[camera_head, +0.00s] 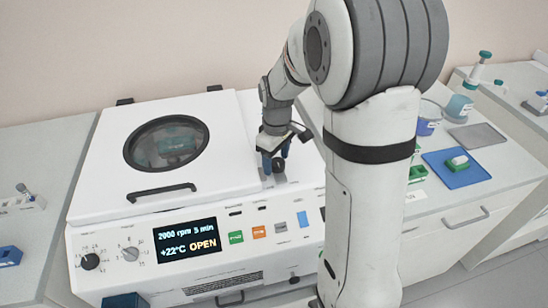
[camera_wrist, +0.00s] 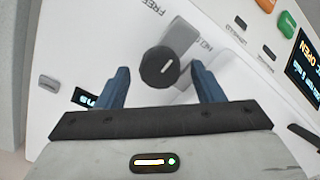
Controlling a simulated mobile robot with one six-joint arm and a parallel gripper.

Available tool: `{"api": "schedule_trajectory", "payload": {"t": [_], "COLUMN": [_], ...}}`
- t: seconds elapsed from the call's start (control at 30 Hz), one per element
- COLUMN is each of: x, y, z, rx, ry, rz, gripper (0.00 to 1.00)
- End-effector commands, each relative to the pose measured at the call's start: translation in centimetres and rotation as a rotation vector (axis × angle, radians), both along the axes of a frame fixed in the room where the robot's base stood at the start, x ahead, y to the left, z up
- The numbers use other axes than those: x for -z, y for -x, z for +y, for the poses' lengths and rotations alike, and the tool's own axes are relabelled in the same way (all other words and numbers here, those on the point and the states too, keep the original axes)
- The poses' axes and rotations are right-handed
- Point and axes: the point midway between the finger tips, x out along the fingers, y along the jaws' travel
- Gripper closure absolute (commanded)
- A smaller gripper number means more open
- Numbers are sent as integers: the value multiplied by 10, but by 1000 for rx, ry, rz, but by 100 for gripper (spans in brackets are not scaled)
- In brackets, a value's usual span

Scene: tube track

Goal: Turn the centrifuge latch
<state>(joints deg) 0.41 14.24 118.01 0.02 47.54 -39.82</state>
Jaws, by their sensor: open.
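The centrifuge (camera_head: 88,200) is a large white machine on the bench, with its lid (camera_head: 105,160) down and a round dark window in it. Its display (camera_head: 187,240) reads 2000 rpm, 5 min, +22°C and OPEN. The latch is a dark round knob (camera_wrist: 158,67) with a white mark, on the panel right of the lid; it also shows in the head view (camera_head: 279,164). My gripper (camera_head: 275,162) is over this knob, with its blue fingers (camera_wrist: 160,85) open on either side of it. In the wrist view both fingers look apart from the knob.
Panel lettering including FREE (camera_wrist: 155,8) surrounds the knob. The front has dials (camera_head: 90,261) and coloured buttons (camera_head: 236,237). A black handle (camera_head: 161,192) stands out from the lid. At right are a blue mat (camera_head: 470,175) with a green item and a grey tray (camera_head: 478,136).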

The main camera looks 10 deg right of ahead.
Motion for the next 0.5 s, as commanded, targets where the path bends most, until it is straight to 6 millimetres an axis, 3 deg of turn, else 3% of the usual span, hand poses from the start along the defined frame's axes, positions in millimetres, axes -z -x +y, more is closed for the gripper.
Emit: {"api": "schedule_trajectory", "payload": {"t": [0.17,0.5], "x": [-6,-60], "y": [0,-1], "z": [0,0], "rx": [0,0], "ry": [0,0], "rz": [-1,-4], "gripper": [39,39]}}
